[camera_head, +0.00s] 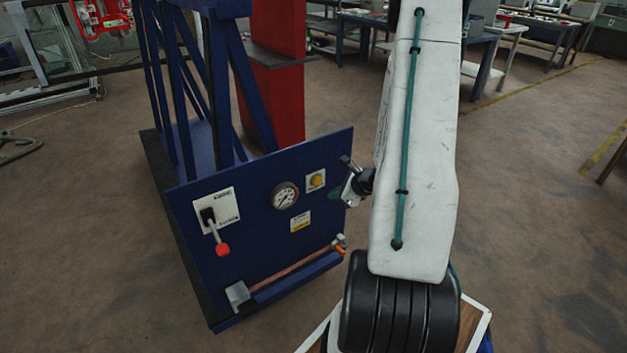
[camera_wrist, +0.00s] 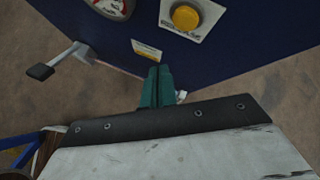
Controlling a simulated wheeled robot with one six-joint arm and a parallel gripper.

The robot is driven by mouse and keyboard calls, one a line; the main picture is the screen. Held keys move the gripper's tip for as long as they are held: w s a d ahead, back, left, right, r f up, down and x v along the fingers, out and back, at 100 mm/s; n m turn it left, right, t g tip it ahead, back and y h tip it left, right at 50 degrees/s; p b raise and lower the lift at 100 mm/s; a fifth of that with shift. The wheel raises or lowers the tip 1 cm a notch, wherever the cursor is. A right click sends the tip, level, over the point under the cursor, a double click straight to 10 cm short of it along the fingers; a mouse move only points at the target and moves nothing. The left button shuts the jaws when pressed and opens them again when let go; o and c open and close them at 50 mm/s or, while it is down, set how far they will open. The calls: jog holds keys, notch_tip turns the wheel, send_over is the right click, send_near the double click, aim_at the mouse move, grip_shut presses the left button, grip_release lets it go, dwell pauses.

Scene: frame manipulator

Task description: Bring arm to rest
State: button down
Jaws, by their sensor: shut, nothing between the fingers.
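My arm (camera_head: 418,150) is a large white link with a green cable, bent in the right half of the head view. My gripper shows in the wrist view as two teal fingers (camera_wrist: 157,86) held together, with nothing between them. In the head view the wrist is partly hidden behind the white link, and a bit of teal shows at its left (camera_head: 334,194). The fingers are in front of the blue panel (camera_head: 255,245), below its yellow button (camera_wrist: 186,17); I cannot tell the exact gap.
The panel carries a red-handled lever (camera_head: 222,248), a gauge (camera_head: 285,196) and a yellow label (camera_head: 300,221). A blue frame (camera_head: 200,90) and a red column (camera_head: 275,95) stand behind. Brown floor (camera_head: 540,230) is clear at right.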

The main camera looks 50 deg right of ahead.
jog(key=s+a+r+n+g+y, duration=0.2)
jog(key=a+r+n+g+y, duration=0.15)
jog(key=a+r+n, duration=0.6)
jog(key=s+a+r+n+g+y, duration=0.15)
jog(key=a+r+n+y, duration=0.35)
jog(key=a, duration=0.7)
jog(key=s+a+r+n+g+h, duration=0.1)
jog(key=s+a+r+n+h, duration=0.3)
jog(key=s+a+r+n, duration=0.2)
jog(key=s+a+r+n+g+h, duration=0.2)
jog(key=s+a+r+n+h, duration=0.3)
jog(key=r+n, duration=0.5)
jog(key=shift+s+a+r+n, duration=0.35)
jog(key=shift+s+a+r, duration=0.45)
jog(key=shift+s, duration=0.6)
